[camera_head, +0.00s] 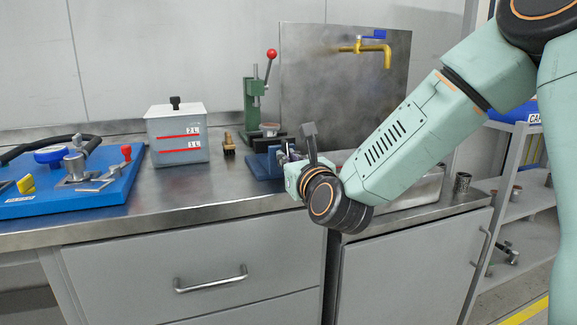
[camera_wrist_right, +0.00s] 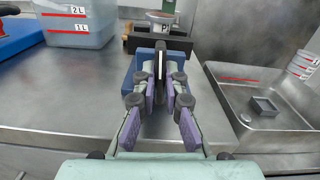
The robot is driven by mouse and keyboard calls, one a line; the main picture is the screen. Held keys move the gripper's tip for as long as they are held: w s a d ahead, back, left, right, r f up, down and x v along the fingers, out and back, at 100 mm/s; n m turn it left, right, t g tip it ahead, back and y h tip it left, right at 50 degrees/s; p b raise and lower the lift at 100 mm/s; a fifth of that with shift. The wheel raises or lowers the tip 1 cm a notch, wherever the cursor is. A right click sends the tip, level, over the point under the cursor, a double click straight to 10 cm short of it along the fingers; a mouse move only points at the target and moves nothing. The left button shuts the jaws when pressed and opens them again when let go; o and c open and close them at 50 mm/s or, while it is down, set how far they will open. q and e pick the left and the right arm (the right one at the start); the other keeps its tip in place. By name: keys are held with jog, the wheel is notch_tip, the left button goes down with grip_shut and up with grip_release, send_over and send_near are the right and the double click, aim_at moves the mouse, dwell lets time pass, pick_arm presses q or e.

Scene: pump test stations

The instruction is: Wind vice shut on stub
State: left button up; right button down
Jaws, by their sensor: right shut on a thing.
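The blue vice (camera_head: 260,163) stands on the steel bench, and its blue body also shows in the right wrist view (camera_wrist_right: 181,46). A short cylinder with a partly hidden label (camera_wrist_right: 163,18), which looks like the stub, sits at the vice's dark jaws (camera_wrist_right: 135,43). I cannot tell how tightly the jaws hold it. My right gripper (camera_head: 287,157) is at the near side of the vice. In the wrist view its fingers (camera_wrist_right: 161,78) are closed around a thin upright grey bar, the vice handle (camera_wrist_right: 160,60). My left gripper is out of view.
A green lever press (camera_head: 253,100) and yellow tap (camera_head: 370,48) are behind.

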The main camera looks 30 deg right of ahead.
jog(key=shift+f+m, duration=0.1)
jog(key=shift+m, duration=0.4)
jog(key=c, duration=1.4)
grip_release()
jog(key=shift+s, duration=0.1)
jog(key=shift+v, duration=3.7)
